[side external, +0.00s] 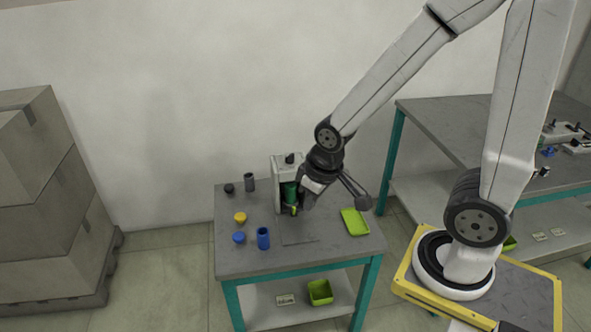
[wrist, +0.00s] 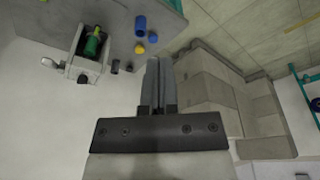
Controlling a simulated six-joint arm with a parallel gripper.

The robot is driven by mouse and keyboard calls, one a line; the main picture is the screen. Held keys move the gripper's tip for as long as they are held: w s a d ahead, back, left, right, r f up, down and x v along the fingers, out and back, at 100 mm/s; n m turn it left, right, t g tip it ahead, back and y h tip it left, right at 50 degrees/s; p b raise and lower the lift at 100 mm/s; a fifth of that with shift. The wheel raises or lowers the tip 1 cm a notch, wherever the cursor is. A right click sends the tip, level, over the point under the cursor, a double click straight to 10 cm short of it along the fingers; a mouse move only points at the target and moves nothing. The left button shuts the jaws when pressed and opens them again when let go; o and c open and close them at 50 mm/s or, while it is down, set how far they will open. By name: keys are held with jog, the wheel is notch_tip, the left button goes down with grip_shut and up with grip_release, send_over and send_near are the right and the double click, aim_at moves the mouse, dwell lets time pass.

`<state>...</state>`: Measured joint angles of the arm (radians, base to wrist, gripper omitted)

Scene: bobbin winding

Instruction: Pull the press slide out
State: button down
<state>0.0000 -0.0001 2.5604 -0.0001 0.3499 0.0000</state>
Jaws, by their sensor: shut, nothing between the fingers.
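The press (side external: 287,168) is a light grey upright housing with a black knob on top, at the back of the small table. A green cylinder (side external: 290,190) with a yellow end sits at its front; it also shows in the wrist view (wrist: 93,45). In the wrist view the press (wrist: 87,68) stands left of my fingers. I cannot make out the slide as a separate part. My gripper (wrist: 158,62) is shut and empty. In the side view my gripper (side external: 302,204) is close beside the press at its right, partly covering it; contact cannot be told.
The grey table (side external: 230,262) holds a blue cylinder (side external: 263,238), a blue spool (side external: 239,237), a yellow spool (side external: 240,218), a dark cylinder (side external: 249,182), a black spool (side external: 229,188) and a green tray (side external: 354,222). The table's front is mostly clear. Boxes (side external: 40,205) stand left.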

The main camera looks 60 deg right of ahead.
jog(key=c, duration=1.3)
grip_release()
jog(key=o, duration=0.6)
jog(key=shift+w, duration=0.15)
jog(key=w+d+f+m+t, duration=0.1)
jog(key=w+d+f, duration=0.2)
jog(key=w, duration=0.2)
jog(key=w+d+f+m, duration=0.2)
jog(key=w+f, duration=0.1)
jog(key=w, duration=0.3)
jog(key=w+d+f+m+t, duration=0.1)
jog(key=w+d+f, duration=0.2)
jog(key=w, duration=0.2)
jog(key=d+f+m+h, duration=0.1)
jog(key=d+f, duration=0.3)
jog(key=f, duration=0.1)
jog(key=w+d+f+m+g+h, duration=0.1)
jog(key=d+f+m, duration=0.1)
jog(key=d+f, duration=0.3)
jog(key=w+d+f+m+h, duration=0.1)
jog(key=d+f+m, duration=0.1)
jog(key=d+f, duration=0.3)
jog(key=shift+f, duration=0.55)
